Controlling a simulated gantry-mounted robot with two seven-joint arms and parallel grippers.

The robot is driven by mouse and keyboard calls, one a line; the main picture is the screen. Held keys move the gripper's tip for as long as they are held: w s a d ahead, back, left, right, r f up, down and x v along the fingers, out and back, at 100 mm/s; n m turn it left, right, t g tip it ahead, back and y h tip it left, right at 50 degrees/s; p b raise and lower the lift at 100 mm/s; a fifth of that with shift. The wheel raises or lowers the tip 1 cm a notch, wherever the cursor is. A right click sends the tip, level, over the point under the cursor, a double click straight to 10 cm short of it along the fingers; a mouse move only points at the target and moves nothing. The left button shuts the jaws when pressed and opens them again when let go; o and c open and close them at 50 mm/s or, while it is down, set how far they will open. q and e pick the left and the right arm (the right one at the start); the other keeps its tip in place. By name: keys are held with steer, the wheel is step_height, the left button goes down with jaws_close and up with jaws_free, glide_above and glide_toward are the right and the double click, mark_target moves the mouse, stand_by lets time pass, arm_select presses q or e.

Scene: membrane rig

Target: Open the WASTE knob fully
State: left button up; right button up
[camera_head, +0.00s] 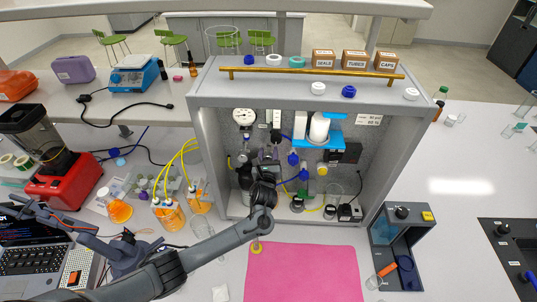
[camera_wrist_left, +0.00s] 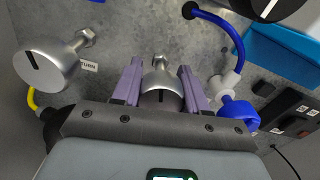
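My left arm reaches into the open grey rig box, with its gripper (camera_head: 268,163) near the back panel. In the left wrist view, the purple fingers (camera_wrist_left: 161,78) stand on both sides of a round silver knob (camera_wrist_left: 160,98). The knob's dark marker line points straight up and down in that view. The fingers lie very close to its sides, and contact is not clear. No label for this knob is readable, so I cannot confirm it is WASTE. A second silver knob (camera_wrist_left: 52,68) is at the left, beside a label ending in "TURN". My right gripper is not in view.
A blue fitting with a tube (camera_wrist_left: 238,112) sits just right of the fingers.

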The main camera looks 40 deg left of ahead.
arm_select(q)
steer(key=c, duration=0.3)
